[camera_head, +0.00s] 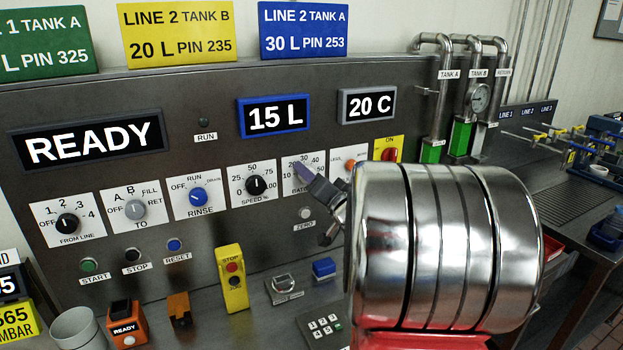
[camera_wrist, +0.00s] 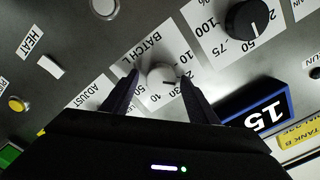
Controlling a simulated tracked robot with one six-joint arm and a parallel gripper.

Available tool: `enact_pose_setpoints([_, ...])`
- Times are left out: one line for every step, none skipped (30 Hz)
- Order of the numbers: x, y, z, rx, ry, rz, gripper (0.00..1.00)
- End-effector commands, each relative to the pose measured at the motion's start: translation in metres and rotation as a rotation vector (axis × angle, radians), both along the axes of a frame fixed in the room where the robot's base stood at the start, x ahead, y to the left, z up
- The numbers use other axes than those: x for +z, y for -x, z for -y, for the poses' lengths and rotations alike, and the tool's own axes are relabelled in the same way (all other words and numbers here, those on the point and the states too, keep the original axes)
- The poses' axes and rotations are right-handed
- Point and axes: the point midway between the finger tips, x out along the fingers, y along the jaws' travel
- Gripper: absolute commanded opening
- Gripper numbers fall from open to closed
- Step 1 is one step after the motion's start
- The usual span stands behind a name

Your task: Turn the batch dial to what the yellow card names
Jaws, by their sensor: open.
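The yellow card (camera_head: 178,32) on top of the panel reads "LINE 2 TANK B, 20 L, PIN 235". The blue-framed display (camera_head: 273,116) reads 15 L; part of it shows in the wrist view (camera_wrist: 262,108). The batch dial is a pale knob (camera_wrist: 158,74) with a dark pointer mark, on a white plate (camera_wrist: 150,48) marked BATCH L. My gripper (camera_wrist: 159,84) is open, with one finger on each side of the knob; contact cannot be told. In the head view my gripper (camera_head: 305,175) covers the batch knob.
The black speed dial (camera_head: 256,186) sits just left of the batch dial, and a yellow plate with a red knob (camera_head: 388,154) is to the right. A zero button (camera_head: 305,213) lies below. A yellow stop/jog pendant (camera_head: 232,278) stands on the bench.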

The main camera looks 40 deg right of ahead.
Motion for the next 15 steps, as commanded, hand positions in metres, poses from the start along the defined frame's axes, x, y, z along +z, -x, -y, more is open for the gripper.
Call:
enact_pose_setpoints([0.000, 0.000, 0.000, 0.001, 0.000, 0.001, 0.54])
enact_pose_setpoints([0.000, 0.000, 0.000, 0.001, 0.000, 0.001, 0.54])
enact_pose_setpoints([0.000, 0.000, 0.000, 0.001, 0.000, 0.001, 0.54])
enact_pose_setpoints([0.000, 0.000, 0.000, 0.001, 0.000, 0.001, 0.54])
enact_pose_setpoints([0.000, 0.000, 0.000, 0.001, 0.001, 0.000, 0.54])
enact_pose_setpoints([0.001, 0.001, -0.001, 0.001, 0.001, 0.000, 0.54])
enact_pose_setpoints([0.001, 0.002, -0.001, 0.000, 0.001, 0.001, 0.54])
enact_pose_setpoints([0.001, 0.004, -0.001, 0.000, 0.001, 0.001, 0.54])
enact_pose_setpoints([0.001, 0.006, -0.002, 0.000, 0.001, 0.001, 0.54])
enact_pose_setpoints([0.001, 0.008, -0.002, 0.000, 0.002, 0.001, 0.54])
enact_pose_setpoints([0.001, 0.011, -0.003, -0.001, 0.002, 0.000, 0.54])
enact_pose_setpoints([0.000, 0.015, -0.004, -0.001, 0.001, 0.000, 0.54])
enact_pose_setpoints([0.001, 0.018, -0.005, -0.001, 0.002, 0.001, 0.54])
enact_pose_setpoints([0.001, 0.022, -0.006, -0.001, 0.002, 0.001, 0.54])
enact_pose_setpoints([0.001, 0.028, -0.008, -0.002, 0.001, 0.000, 0.54])
